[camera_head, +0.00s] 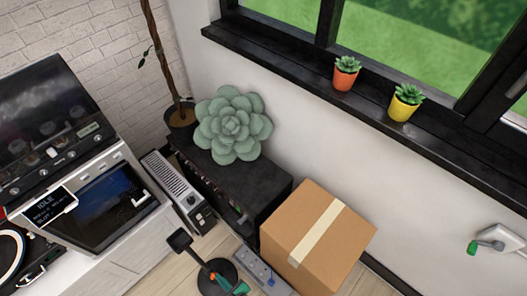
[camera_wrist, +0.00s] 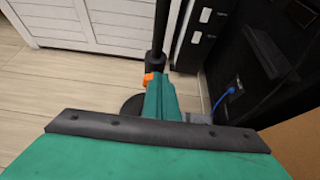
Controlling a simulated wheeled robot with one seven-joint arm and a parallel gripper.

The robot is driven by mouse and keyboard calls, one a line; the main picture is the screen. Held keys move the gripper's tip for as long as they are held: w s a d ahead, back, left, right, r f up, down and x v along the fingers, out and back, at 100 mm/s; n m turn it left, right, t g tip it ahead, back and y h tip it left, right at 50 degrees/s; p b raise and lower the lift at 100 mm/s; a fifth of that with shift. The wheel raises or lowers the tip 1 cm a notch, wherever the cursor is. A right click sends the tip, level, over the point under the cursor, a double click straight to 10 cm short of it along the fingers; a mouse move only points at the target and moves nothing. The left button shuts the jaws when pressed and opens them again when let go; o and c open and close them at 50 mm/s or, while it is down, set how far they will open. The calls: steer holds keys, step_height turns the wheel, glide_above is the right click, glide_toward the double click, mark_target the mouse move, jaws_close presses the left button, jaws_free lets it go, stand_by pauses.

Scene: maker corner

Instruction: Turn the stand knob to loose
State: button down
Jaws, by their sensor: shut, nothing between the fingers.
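A black stand (camera_head: 181,241) with a flat top and a round base (camera_head: 205,284) is at the bottom of the head view. Its dark pole (camera_wrist: 160,30) also shows in the wrist view. The small orange stand knob (camera_wrist: 148,79) is on the pole's collar; it also shows in the head view (camera_head: 212,276). My teal gripper (camera_wrist: 159,80) is shut and empty, its tips close beside the knob. I cannot tell whether they touch it. In the head view my gripper (camera_head: 222,281) is low near the stand. The knob's setting is not readable.
A cardboard box (camera_head: 318,238) stands to the right of the stand. A power strip (camera_head: 262,274) lies between them. A black cabinet (camera_head: 265,190) and a heater (camera_head: 176,185) stand behind. A white slatted cabinet (camera_wrist: 92,22) is at the back left, with bare wood floor before it.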

steer(key=shift+w+a, duration=0.45)
steer(key=shift+a, duration=0.1)
steer(key=shift+f, duration=0.2)
stand_by(0.3)
steer(key=shift+s+a, duration=0.5)
steer(key=shift+s, duration=0.05)
stand_by(0.4)
steer(key=shift+r, duration=0.2)
steer(key=shift+s+d+r, duration=0.1)
steer(key=shift+r, duration=0.15)
steer(key=shift+s+d, duration=0.95)
steer(key=shift+d, duration=0.15)
steer(key=shift+s+d, duration=0.9)
steer(key=shift+d, duration=0.2)
